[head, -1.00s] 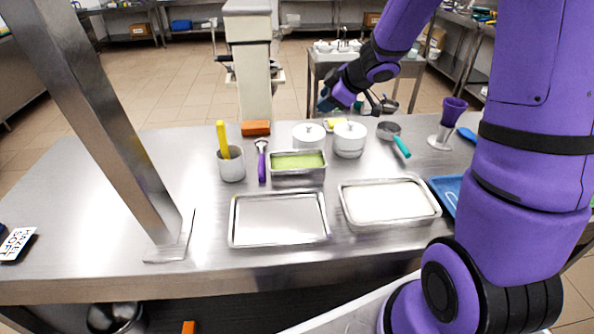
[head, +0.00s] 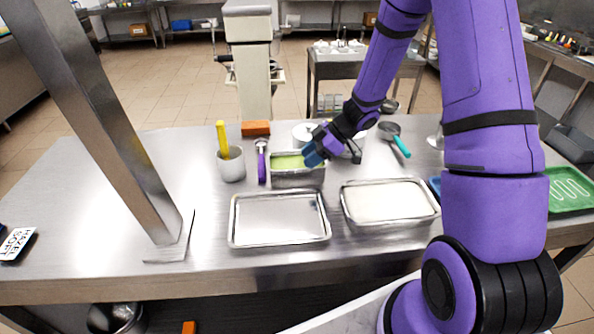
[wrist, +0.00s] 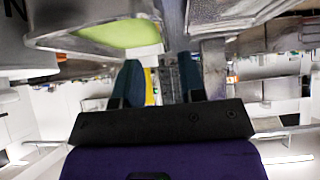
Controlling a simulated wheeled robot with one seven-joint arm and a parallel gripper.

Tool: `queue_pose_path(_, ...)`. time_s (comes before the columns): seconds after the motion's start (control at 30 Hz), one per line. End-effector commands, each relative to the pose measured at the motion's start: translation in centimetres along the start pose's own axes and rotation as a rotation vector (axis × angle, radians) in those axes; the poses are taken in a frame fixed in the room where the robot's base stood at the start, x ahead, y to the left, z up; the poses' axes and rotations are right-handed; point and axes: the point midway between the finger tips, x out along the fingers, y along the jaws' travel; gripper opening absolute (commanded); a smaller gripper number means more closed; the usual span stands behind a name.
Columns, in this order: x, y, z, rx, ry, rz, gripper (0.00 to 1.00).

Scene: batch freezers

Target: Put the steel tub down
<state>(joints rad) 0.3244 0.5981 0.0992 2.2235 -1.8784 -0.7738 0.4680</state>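The steel tub (head: 296,181) with a pale green filling stands level on the steel counter, behind an empty shallow steel tray (head: 279,244). My gripper (head: 311,153) is at the tub's right end, around rim height, and covers part of its back right corner. In the wrist view the tub (wrist: 62,42) is at the upper left, beyond the fingers. My gripper (wrist: 172,78) is open there, its two fingers apart with nothing held between them. Whether a finger touches the tub cannot be told.
A white-filled steel tray (head: 390,222) lies right of the empty one. A grey cup (head: 231,168) with a yellow-handled tool and a purple-handled scoop (head: 262,165) stand left of the tub. A lidded white pot (head: 303,131) is behind it. The counter's left part is mostly clear.

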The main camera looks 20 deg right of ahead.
Motion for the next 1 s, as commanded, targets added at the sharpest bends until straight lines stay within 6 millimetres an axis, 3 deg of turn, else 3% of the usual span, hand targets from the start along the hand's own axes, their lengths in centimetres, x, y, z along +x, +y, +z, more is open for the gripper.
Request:
queue_pose_path(0.4, 4.7, -0.8, 0.5, 0.0, 0.001, -0.001, 0.37)
queue_pose_path(0.73, 5.2, -0.7, 0.5, 0.0, 0.0, 0.001, 0.37)
queue_pose_path(0.9, 5.2, -0.7, 0.5, 0.0, 0.0, 0.001, 0.0)
queue_pose_path(1.0, 5.2, -0.7, 0.5, 0.0, 0.0, 0.001, 0.0)
